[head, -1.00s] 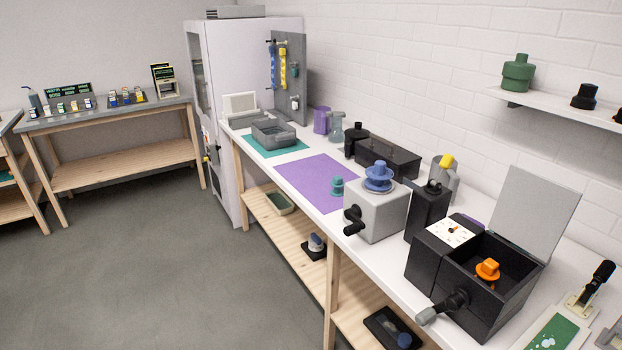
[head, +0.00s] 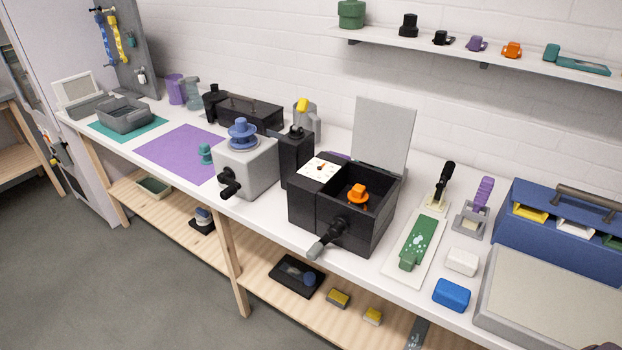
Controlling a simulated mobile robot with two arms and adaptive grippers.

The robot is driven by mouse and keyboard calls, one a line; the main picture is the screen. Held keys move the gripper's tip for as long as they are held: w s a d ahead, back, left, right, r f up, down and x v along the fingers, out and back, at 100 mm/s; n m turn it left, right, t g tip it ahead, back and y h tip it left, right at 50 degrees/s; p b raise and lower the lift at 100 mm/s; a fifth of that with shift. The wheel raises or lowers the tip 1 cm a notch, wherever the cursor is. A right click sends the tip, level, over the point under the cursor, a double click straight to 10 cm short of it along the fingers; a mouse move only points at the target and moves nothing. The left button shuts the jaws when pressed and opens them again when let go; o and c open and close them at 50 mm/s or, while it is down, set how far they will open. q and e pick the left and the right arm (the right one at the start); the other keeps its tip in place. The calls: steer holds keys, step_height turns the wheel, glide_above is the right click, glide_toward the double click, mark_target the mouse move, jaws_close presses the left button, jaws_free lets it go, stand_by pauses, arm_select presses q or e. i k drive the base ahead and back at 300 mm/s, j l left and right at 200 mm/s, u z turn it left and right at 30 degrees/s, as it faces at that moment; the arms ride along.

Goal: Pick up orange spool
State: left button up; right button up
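The orange spool (head: 357,194) sits inside an open black box (head: 374,238) on the white workbench, in the right part of the head view. It has a wide flange and a smaller knob-like top. The grey lid (head: 382,135) of the box stands raised behind it. A crank with a grey handle (head: 326,244) sticks out of the box front. Another orange piece (head: 511,50) lies on the wall shelf.
A grey box with a blue spool (head: 241,133) and a black canister (head: 296,160) stand left of the black box. A green board (head: 418,242), a blue block (head: 451,294) and a blue toolbox (head: 555,238) lie to the right. The purple mat (head: 180,150) is mostly bare.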

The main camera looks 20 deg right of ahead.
mark_target(358, 196)
steer(key=z, duration=0.4)
steer(key=i+z, duration=0.1)
steer(key=z, duration=0.25)
steer(key=j+z, duration=0.1)
steer(key=z, duration=0.65)
steer(key=i+j, duration=0.05)
steer(key=j, duration=0.05)
